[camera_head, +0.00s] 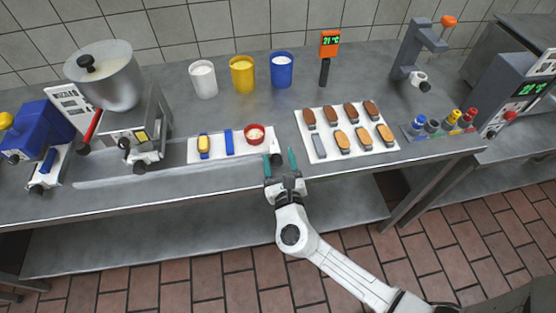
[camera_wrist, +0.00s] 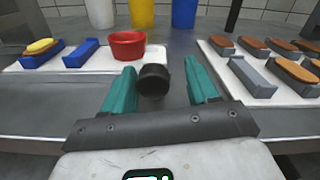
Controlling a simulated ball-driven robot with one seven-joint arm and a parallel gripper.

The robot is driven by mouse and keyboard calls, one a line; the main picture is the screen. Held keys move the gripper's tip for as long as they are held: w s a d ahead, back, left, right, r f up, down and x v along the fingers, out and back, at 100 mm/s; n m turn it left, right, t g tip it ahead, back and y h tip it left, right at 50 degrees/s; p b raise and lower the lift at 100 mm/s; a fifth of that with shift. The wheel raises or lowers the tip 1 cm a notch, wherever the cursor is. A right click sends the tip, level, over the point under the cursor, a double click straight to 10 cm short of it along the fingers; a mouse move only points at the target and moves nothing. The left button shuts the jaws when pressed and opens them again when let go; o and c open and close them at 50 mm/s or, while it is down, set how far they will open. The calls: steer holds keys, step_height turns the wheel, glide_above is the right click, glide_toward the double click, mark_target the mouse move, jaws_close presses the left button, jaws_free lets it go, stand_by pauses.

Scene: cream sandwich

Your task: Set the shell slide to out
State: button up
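A white plate (camera_head: 219,145), which I take for the shell slide, lies near the front edge of the steel counter. It carries a blue holder with a yellow shell (camera_head: 204,145), an empty blue holder (camera_head: 229,142) and a red bowl (camera_head: 256,135). A black knob (camera_head: 276,160) is at its right end; it also shows in the wrist view (camera_wrist: 153,80). My gripper (camera_head: 279,157) is open, with teal fingers on either side of the knob. The knob appears nearer the left finger, with gaps on both sides in the wrist view (camera_wrist: 160,70). I cannot tell exact depth.
A second white tray (camera_head: 362,153) with brown and tan pieces lies just right of my gripper. White, yellow and blue cups (camera_head: 242,75) stand behind. A mixer-like machine (camera_head: 108,80) stands at left. An orange 21 °C display (camera_head: 330,43) stands at the back.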

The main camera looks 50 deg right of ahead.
steer(key=shift+a, duration=0.15)
steer(key=b+v, duration=0.1)
steer(key=v, duration=0.9)
steer(key=shift+s+a, duration=0.15)
steer(key=shift+s, duration=0.15)
steer(key=s+d+f+m+g, duration=0.1)
steer(key=s+d+m+g, duration=0.35)
steer(key=m, duration=0.55)
steer(key=s+d+f+m+g, duration=0.2)
steer(key=s+d+m+g, duration=0.3)
steer(key=m, duration=0.6)
steer(key=s+a+f+m+g+y, duration=0.3)
steer(key=a+m+g+y, duration=0.1)
steer(key=a+m+y, duration=0.4)
steer(key=m+y, duration=0.2)
steer(key=shift+s+a+m, duration=0.2)
steer(key=shift+a+m, duration=0.1)
steer(key=shift+a, duration=0.05)
steer(key=shift+f, duration=0.1)
